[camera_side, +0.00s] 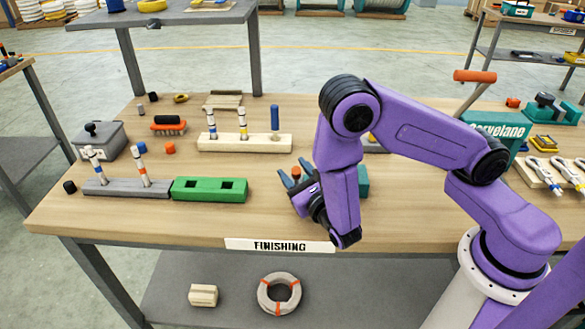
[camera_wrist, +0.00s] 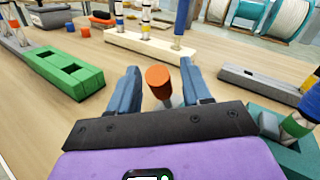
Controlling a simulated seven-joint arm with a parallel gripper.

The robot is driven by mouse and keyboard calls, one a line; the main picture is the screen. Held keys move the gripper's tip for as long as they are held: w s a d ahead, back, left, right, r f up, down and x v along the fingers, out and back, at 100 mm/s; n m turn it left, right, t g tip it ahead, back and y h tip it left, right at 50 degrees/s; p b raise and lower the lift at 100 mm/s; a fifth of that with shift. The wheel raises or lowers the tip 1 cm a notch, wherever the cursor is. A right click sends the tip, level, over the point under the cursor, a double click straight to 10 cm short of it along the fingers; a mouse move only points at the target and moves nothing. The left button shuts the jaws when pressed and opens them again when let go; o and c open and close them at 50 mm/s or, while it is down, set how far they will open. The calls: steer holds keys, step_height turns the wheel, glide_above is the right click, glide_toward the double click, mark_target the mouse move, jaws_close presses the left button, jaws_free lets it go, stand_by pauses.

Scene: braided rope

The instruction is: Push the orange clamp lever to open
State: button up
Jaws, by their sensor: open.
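The orange clamp lever (camera_wrist: 158,82) shows in the wrist view as an upright orange cylinder on a grey shaft. It stands between the two blue fingers of my gripper (camera_wrist: 160,70), with a gap visible on each side. My gripper also shows in the side view (camera_side: 295,172), open, low over the front of the table. In that view the lever is mostly hidden by my gripper. A teal block (camera_wrist: 282,130), perhaps the clamp body, sits to the right in the wrist view. It shows partly behind my arm in the side view (camera_side: 363,181). The lever's base is hidden.
A green block with square holes (camera_side: 210,189) and a grey block (camera_side: 125,189) lie to the left. A cream block holding upright rope ends (camera_side: 245,143) stands behind. A teal press (camera_side: 495,130) with an orange-ended handle (camera_side: 475,76) stands at the right.

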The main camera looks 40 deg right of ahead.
steer(key=shift+x, duration=0.85)
jaws_close()
